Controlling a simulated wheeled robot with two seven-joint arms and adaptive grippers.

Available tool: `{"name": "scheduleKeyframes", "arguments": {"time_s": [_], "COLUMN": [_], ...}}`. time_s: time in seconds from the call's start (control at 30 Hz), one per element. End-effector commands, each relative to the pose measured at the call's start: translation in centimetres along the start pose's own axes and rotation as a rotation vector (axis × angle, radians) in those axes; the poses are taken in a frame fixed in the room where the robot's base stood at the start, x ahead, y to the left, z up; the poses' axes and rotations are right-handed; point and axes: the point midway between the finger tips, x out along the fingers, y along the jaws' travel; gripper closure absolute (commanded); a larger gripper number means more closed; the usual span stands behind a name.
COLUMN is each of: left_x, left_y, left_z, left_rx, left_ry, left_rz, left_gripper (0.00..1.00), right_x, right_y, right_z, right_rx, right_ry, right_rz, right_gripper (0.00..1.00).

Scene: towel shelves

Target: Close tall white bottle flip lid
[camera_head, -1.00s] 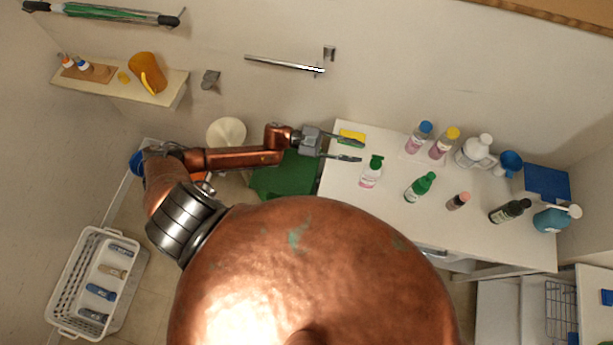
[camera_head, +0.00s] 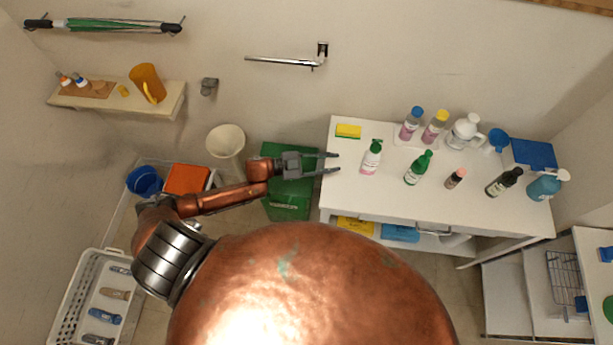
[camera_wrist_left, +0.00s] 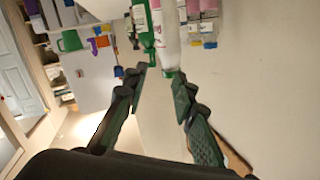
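A white bottle with a pink label and green cap (camera_head: 371,158) stands upright near the left end of the white table in the head view. In the left wrist view a white-and-pink bottle (camera_wrist_left: 167,35) appears upside down, its green cap low and just beyond the fingertips. Whether its lid is open or shut is too small to tell. My left gripper (camera_head: 339,163) is open and empty at the table's left edge, left of the bottle with a gap between them. Its two spread fingers show in the left wrist view (camera_wrist_left: 160,76). My right gripper is not in view.
A green bottle (camera_head: 418,168) stands just right of the white one, with several more bottles farther right. A yellow sponge (camera_head: 348,131) lies behind the gripper. A green bin (camera_head: 288,203) is below the arm. The table (camera_head: 345,200) is bare in front of the bottle.

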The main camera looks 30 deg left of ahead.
Motion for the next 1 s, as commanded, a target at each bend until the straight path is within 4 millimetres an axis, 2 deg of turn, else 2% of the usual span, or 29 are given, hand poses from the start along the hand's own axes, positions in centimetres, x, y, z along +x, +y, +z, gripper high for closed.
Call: {"name": "scheduleKeyframes", "arguments": {"time_s": [0.2, 0.6, 0.8, 1.0], "left_x": [-0.8, -2.8, -3.9, -4.6], "left_y": [-0.5, -0.5, -0.1, 0.1], "left_z": [4.4, 11.7, 14.6, 16.1], "left_rx": [-0.027, -0.08, -0.105, -0.118], "left_ry": [-0.078, -0.217, -0.274, -0.306], "left_rz": [-0.07, -0.178, -0.217, -0.238], "left_gripper": [0.75, 0.75, 0.75, 0.75], "right_x": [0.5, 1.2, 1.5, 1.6], "right_y": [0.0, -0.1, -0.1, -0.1], "right_z": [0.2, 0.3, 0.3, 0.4], "right_rx": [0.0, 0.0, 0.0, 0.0], "right_ry": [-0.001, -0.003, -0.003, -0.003], "right_rz": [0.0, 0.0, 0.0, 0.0], "right_gripper": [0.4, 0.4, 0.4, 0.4]}}
